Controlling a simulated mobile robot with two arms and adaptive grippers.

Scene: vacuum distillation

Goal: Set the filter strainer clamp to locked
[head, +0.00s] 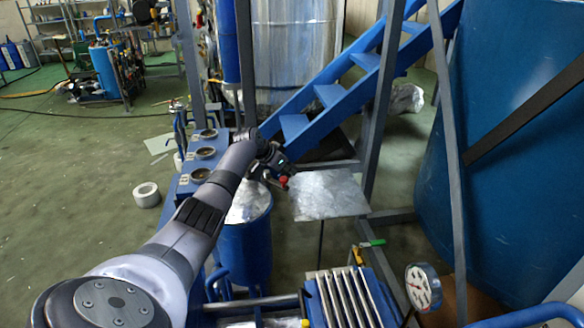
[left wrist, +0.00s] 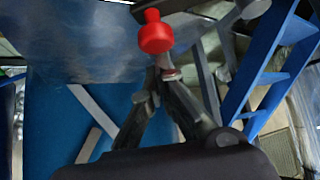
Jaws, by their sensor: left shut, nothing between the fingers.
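A red knob (head: 284,182) shows right at the tip of my left gripper (head: 277,174) in the head view, beside the metal plate. In the left wrist view the red knob (left wrist: 155,35) appears large, just beyond the closed fingertips of my left gripper (left wrist: 167,76). The fingers are shut with nothing between them. I cannot tell whether they touch the knob. The knob looks like the end of the clamp handle, but the clamp's body is mostly hidden by my gripper and arm, and its setting is unclear. My right gripper is not in view.
A blue bucket-like vessel (head: 245,245) stands below my left arm. A shiny metal plate (head: 328,193) lies right of the gripper. Blue stairs (head: 330,95) and grey posts rise behind. A large blue tank (head: 515,150) fills the right. A pressure gauge (head: 422,287) stands in front.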

